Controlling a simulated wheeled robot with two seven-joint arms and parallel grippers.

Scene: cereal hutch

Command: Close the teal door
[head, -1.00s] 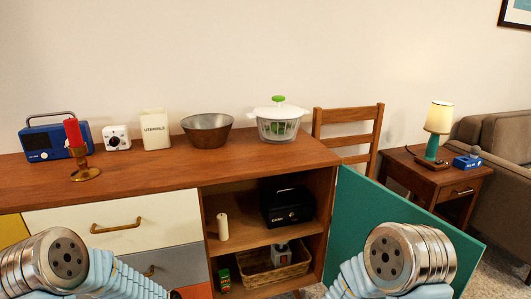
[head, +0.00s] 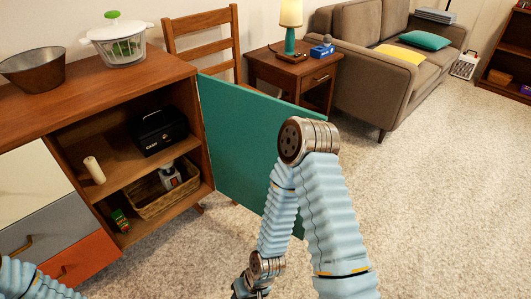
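The teal door (head: 240,140) stands wide open, hinged at the right end of the wooden sideboard (head: 110,85). It angles out over the carpet, away from the open shelves. My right arm's elbow covers part of the door's outer end, and its forearm hangs down in front of it. A dark part at the forearm's lower end, apparently my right gripper (head: 250,288), is cut by the bottom edge; its fingers cannot be made out. Only a sleeve of my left arm shows at bottom left, and its gripper is out of view.
The open compartment holds a black cash box (head: 158,130), a candle (head: 94,170), a wicker basket (head: 165,190) and a small green item (head: 120,220). A chair (head: 205,40) and side table (head: 295,75) stand behind the door. Carpet (head: 430,200) is clear at right.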

